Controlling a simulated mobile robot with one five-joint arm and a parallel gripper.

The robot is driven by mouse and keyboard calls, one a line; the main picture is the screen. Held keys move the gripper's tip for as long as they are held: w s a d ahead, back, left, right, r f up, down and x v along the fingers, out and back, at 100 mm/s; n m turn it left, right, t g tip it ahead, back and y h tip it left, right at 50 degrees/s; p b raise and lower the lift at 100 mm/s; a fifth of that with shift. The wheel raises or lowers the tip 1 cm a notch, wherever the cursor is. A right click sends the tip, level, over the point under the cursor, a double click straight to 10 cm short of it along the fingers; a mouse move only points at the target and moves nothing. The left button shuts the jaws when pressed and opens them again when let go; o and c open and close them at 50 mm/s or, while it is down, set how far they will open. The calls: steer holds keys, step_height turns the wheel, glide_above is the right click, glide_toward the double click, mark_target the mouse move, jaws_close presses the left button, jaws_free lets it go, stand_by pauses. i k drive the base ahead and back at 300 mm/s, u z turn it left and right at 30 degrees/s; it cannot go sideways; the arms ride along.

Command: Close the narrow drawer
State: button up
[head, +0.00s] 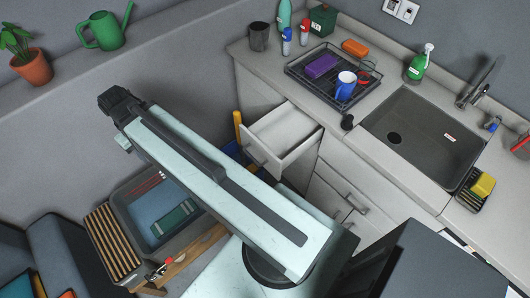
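The narrow drawer (290,137) is pulled well out of the grey counter's front, below the dish rack. Its inside looks empty. Its front panel and dark handle (256,158) face lower left, and my pale arm passes close to the panel's lower part in the picture. My arm runs from the bottom middle to the upper left and ends in a black joint. I cannot make out gripper fingers there, so my gripper is not visible.
Below the open drawer are shut drawers with handles (343,190). The counter holds a dish rack (303,86) and a sink (425,140). A grey bin (118,205) stands on a wooden bench at the lower left. A yellow object (238,127) stands beside the drawer.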

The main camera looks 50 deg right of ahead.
mark_target(276, 140)
steer(key=z, duration=1.25)
steer(key=k, duration=0.45)
steer(key=z, duration=0.15)
steer(key=i, duration=0.45)
steer(key=u, duration=0.05)
